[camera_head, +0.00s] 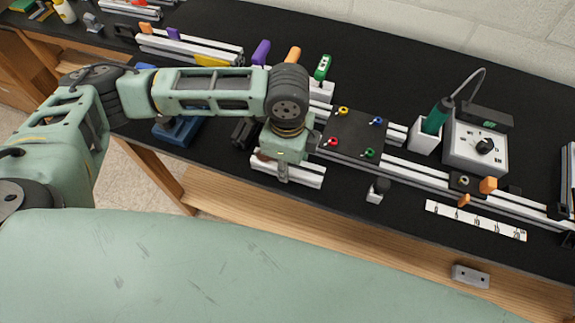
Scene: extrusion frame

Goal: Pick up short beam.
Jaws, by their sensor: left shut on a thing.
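My left arm reaches across from the left, and my left gripper (284,174) points down at the front edge of the black bench. It is shut on a short silver beam (309,178), whose two ends show on either side of the fingers. The beam lies at or just above the bench top; I cannot tell if it touches. The gripper hides the middle of the beam. My right gripper is not in view.
Right of the gripper are a dark plate (355,134) with coloured knobs, long silver rails (415,172), a soldering station (476,147) and a white ruler strip (475,220). Coloured-handled tools (322,67) stand behind my arm. A small dark-capped jar (378,190) stands near the front edge.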

